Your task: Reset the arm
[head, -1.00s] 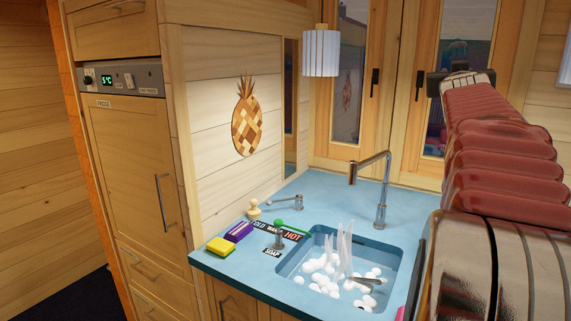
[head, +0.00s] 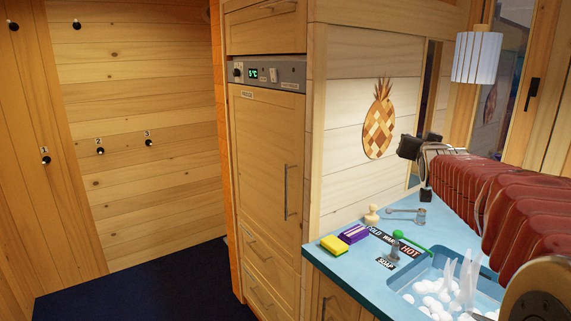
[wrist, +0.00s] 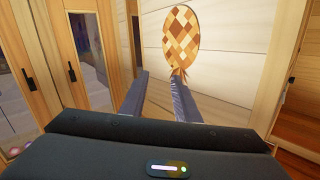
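My arm, in a ribbed red sleeve, reaches in from the right of the head view. My gripper (head: 415,150) is at its far end, raised above the blue counter in front of the pale plank wall. In the wrist view my gripper (wrist: 160,77) shows two dark fingers standing apart with nothing between them. The wooden pineapple plaque (wrist: 187,38) appears beyond the fingers, upside down. In the head view the plaque (head: 379,120) hangs on the wall left of my gripper.
The fridge cabinet (head: 265,170) stands left. Dark floor (head: 150,285) is clear. A white lamp (head: 477,57) hangs upper right.

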